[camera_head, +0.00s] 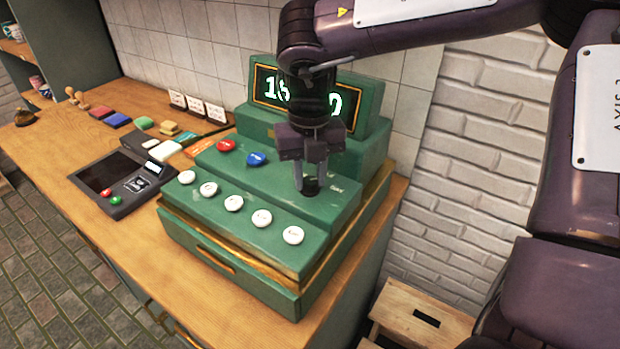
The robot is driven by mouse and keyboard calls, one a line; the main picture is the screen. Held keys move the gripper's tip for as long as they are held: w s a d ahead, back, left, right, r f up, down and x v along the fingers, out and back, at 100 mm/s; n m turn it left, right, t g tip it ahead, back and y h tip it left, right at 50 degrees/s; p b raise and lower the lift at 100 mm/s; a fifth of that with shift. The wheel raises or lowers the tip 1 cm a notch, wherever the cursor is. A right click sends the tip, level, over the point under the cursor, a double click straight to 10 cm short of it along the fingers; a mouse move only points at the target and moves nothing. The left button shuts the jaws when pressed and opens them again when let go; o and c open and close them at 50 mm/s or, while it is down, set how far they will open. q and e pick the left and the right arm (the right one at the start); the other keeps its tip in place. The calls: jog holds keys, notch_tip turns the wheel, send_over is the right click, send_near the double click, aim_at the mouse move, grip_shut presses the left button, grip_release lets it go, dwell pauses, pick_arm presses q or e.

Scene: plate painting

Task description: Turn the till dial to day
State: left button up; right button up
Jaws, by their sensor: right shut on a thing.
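The green till (285,213) stands on the wooden counter, with a lit display (268,88) at its back that my arm partly covers. The dark till dial (310,186) is on the right of its upper step. My right gripper (311,180) points straight down over the dial and is shut on it. The fingers hide much of the dial, so its setting cannot be read. Small pale marks lie around the dial, too small to read. My left gripper is not in view.
A red button (226,146), a blue button (256,159) and several white buttons (234,203) sit on the till. A card terminal (122,182) lies to its left. A wooden stool (415,317) stands below right. A brick wall is close behind.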

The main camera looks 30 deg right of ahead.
aim_at(310, 179)
jog(key=shift+m, duration=0.3)
jog(key=o, duration=1)
notch_tip(310, 179, up, 8)
jog(key=shift+f, duration=0.1)
dwell(0.6)
